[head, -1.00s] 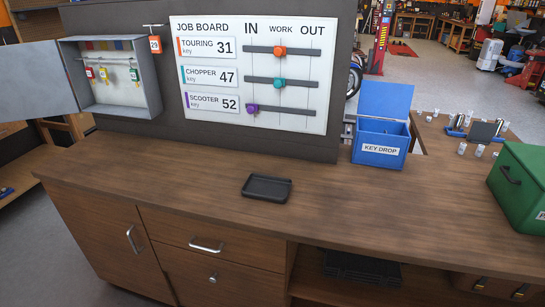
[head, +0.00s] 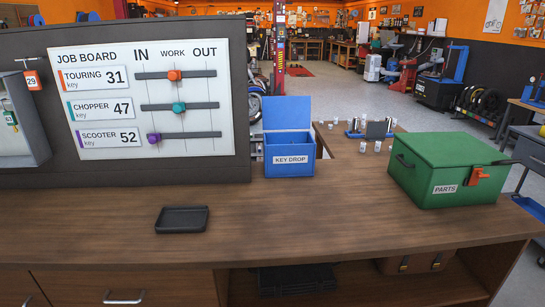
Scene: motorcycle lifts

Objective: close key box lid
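The grey wall key box (head: 22,125) is cut off at the left edge of the head view. Its right side wall shows, and a green-tagged key (head: 11,120) hangs inside. The box's door is out of view. A blue box labelled KEY DROP (head: 290,150) stands on the counter right of the job board, with its blue lid (head: 287,112) standing up open at the back. Neither of my grippers shows in the head view.
The job board (head: 150,98) has three sliders. An orange tag 29 (head: 31,81) hangs beside the key box. A black tray (head: 182,219) lies on the wooden counter (head: 290,225). A green PARTS box (head: 450,165), lid shut, stands at right. The counter's middle is clear.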

